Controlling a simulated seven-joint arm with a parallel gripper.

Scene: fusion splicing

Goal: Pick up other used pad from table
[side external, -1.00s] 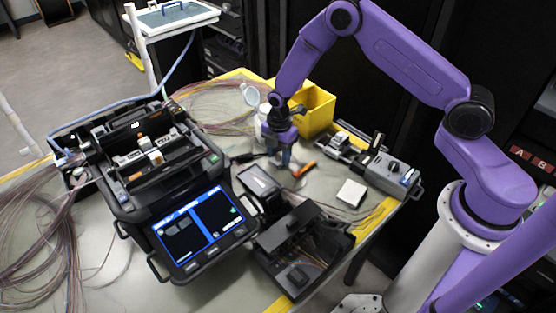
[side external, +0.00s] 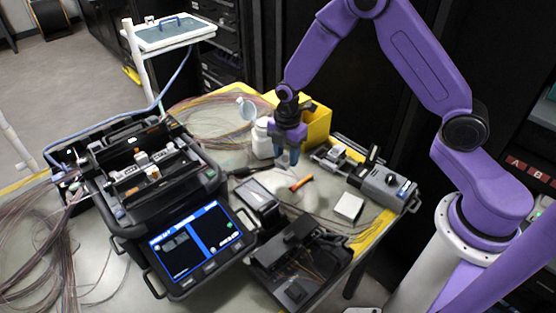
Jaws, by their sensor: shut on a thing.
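My gripper (side external: 287,158) points down above the table (side external: 225,268), in front of the yellow bin. Its dark blue-grey fingers are closed together on a used pad, which is too small and hidden to make out between the fingertips. The fingertips look a little above the table, near the white bottle. I cannot pick out any other used pad on the table with certainty.
A yellow bin (side external: 317,127) and a white bottle (side external: 262,140) with its lid open stand close to my gripper. An orange-and-black tool (side external: 300,184) lies just below. The splicer (side external: 150,175) is left. A white block (side external: 349,207) and a grey device (side external: 384,187) are right.

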